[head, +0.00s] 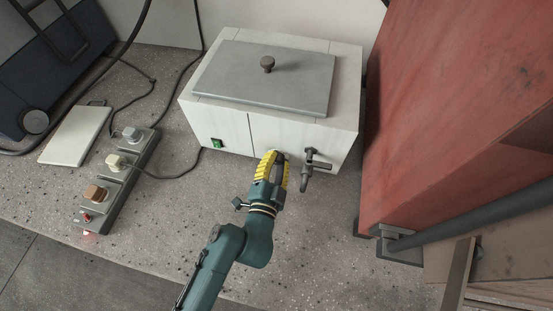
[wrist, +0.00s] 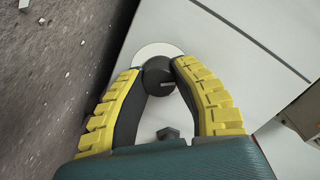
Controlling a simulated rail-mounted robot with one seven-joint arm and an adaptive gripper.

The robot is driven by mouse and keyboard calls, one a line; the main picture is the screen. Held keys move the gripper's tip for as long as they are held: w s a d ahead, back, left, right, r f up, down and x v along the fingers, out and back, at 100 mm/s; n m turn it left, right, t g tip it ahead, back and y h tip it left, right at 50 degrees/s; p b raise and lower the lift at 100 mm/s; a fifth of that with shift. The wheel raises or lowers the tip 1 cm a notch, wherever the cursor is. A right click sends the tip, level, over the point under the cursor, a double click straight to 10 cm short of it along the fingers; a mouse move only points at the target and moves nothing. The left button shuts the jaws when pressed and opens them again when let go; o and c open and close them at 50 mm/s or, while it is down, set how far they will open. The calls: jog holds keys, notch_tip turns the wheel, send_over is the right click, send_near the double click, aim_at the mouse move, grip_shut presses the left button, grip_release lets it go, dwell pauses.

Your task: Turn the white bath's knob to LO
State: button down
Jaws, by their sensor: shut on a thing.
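The white bath (head: 225,128) is a box with a grey lid on the concrete bench. Its dark round knob (wrist: 158,77) shows in the wrist view on a pale disc (wrist: 146,53) on the front face, with a light pointer mark towards its right side. I cannot read any LO marking. My gripper (head: 275,157), with yellow ribbed fingers, is at the bath's front. In the wrist view my gripper (wrist: 157,72) is shut on the knob, one fingertip on each side. In the head view the fingers mostly hide the knob.
A tap (head: 315,165) sticks out of the bath's front just right of my gripper. A green switch (head: 216,143) is at the front's lower left. A power strip (head: 120,180) with plugs and cables lies left. A red cabinet (head: 450,100) stands close on the right.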

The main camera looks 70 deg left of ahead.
jog(key=shift+r+n, duration=0.1)
jog(key=shift+n, duration=0.7)
jog(key=shift+r, duration=0.1)
jog(key=c, duration=0.7)
grip_release()
jog(key=shift+w, duration=0.1)
jog(key=shift+c, duration=0.2)
jog(key=v, duration=1.1)
jog(key=shift+s+d, duration=0.35)
jog(key=shift+d, duration=0.05)
